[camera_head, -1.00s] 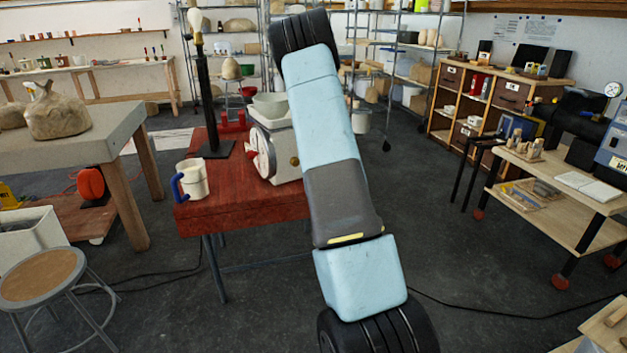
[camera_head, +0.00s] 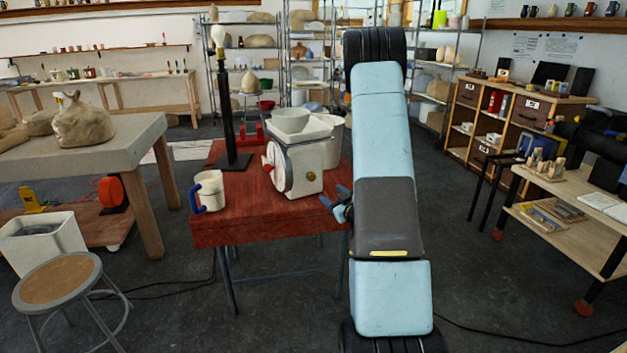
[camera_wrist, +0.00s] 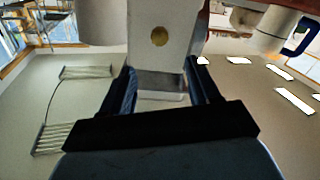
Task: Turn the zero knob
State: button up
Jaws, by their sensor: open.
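The zero knob is a small brass disc (camera_head: 311,176) on the side face of the white scale (camera_head: 309,155). In the wrist view the brass knob (camera_wrist: 159,36) shows on the scale's pale side (camera_wrist: 185,42), beyond and centred between my fingers. My gripper (camera_wrist: 160,80) is open and empty, apart from the knob. In the head view my gripper (camera_head: 338,205) shows low beside the table's right edge, right of and below the knob, partly hidden by my arm.
A white mug with a blue handle (camera_head: 209,191) stands on the red table (camera_head: 240,225), left of the scale. A black lamp stand with a bulb (camera_head: 222,95) stands behind it. A stool (camera_head: 58,278) is at lower left. Open floor lies right of my arm.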

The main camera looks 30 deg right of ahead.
aim_at(313, 177)
jog(key=shift+m, duration=0.6)
jog(key=w, duration=1.4)
jog(key=shift+r, duration=0.1)
jog(key=shift+c, duration=0.3)
jog(key=shift+a, duration=0.1)
jog(key=c, duration=1)
jog(key=shift+m, duration=1.8)
jog(key=o, duration=1.1)
jog(key=shift+c, duration=0.2)
